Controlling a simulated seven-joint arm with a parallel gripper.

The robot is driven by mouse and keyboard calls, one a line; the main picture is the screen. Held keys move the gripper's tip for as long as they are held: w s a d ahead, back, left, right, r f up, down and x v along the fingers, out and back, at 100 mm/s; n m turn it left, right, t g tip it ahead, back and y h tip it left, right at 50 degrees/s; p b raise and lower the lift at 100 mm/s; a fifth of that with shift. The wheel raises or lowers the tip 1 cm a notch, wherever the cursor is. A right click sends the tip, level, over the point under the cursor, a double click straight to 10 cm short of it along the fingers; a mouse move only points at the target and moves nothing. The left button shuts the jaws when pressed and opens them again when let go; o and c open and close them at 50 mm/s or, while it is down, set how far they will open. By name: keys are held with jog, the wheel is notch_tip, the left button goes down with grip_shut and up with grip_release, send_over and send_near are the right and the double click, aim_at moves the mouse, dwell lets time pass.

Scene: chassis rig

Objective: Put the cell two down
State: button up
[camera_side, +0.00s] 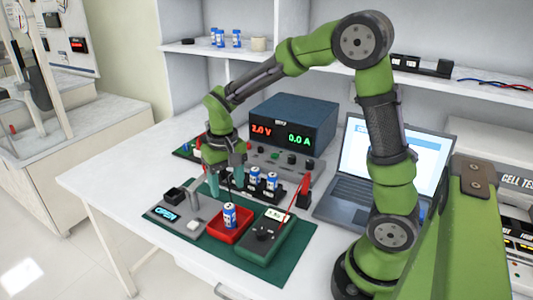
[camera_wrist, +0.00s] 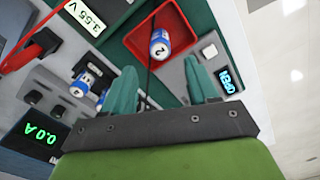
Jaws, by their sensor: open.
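Cell two (camera_wrist: 160,46), blue and white with a "2" on it, is in the red tray (camera_wrist: 180,18). In the side view the cell (camera_side: 229,217) looks upright in the tray (camera_side: 243,222). My gripper (camera_side: 226,190) is open and empty, above and behind the tray. In the wrist view its teal fingers (camera_wrist: 160,72) point toward the cell, with a gap between. Two more blue-and-white cells, one (camera_side: 254,176) and another (camera_side: 271,181), stand in a dark holder beside my gripper; their numbers are not readable.
A grey fixture (camera_side: 168,213) reading OPEN stands left of the tray. A green meter (camera_side: 272,240) with red clip (camera_side: 303,193) is at right; its display (camera_wrist: 85,18) reads 3.55 V. The power supply (camera_side: 290,118) is behind, a laptop (camera_side: 390,160) to the right. The table's left side is clear.

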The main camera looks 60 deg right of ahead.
jog(key=s+a+r+t+y, duration=0.1)
jog(key=s+a+r+t, duration=0.1)
jog(key=s+r, duration=0.4)
jog(key=s+a+r+n+t+y, duration=0.1)
jog(key=s+a+r+t, duration=0.1)
jog(key=s+r+t, duration=0.3)
jog(key=s, duration=0.3)
jog(key=shift+a+r, duration=0.15)
jog(key=shift+r, duration=0.2)
dwell(0.8)
